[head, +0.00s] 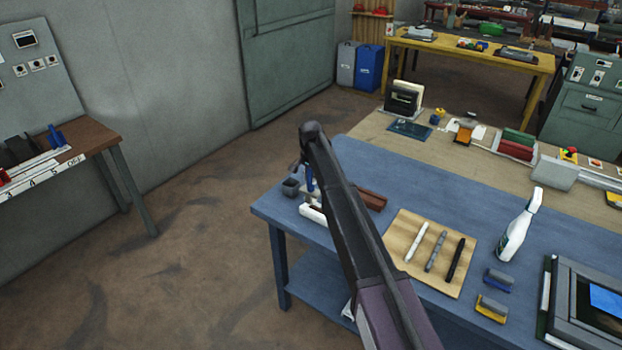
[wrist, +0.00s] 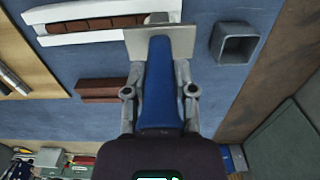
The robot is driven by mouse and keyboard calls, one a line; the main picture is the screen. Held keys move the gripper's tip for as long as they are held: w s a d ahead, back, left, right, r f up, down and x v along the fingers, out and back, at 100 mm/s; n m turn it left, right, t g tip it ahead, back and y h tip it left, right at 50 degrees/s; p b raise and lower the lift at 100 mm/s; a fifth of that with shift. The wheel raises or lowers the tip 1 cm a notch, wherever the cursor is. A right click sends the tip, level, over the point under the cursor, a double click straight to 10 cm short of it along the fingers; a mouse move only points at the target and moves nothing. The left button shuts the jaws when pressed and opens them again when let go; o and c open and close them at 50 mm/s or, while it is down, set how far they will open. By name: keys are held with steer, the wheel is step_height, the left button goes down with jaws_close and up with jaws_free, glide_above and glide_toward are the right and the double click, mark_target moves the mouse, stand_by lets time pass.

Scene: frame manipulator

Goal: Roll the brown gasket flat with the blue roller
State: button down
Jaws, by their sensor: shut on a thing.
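My gripper (wrist: 160,92) is shut on the blue handle of the roller (wrist: 158,72). The roller's wide pale grey head (wrist: 178,40) points to the top of the wrist view and overlaps the white frame (wrist: 55,39) there. A brown segmented strip, apparently the gasket (wrist: 95,25), lies in this frame, partly hidden behind the roller head. I cannot tell whether the head touches it. In the head view, the blue handle (head: 309,178) shows beside my arm at the blue table's left end, above the white frame (head: 313,212). My arm hides much there.
A square grey hollow holder (wrist: 237,43) stands right of the roller in the wrist view. A brown block (wrist: 108,90) lies left of my gripper. A wooden board (head: 405,220) with pen-like tools and a spray bottle (head: 520,225) stand further right on the blue table.

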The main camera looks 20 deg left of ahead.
steer(key=shift+r, duration=0.1)
step_height(320, 180, up, 6)
steer(key=p, duration=0.6)
steer(key=shift+f, duration=0.25)
stand_by(0.3)
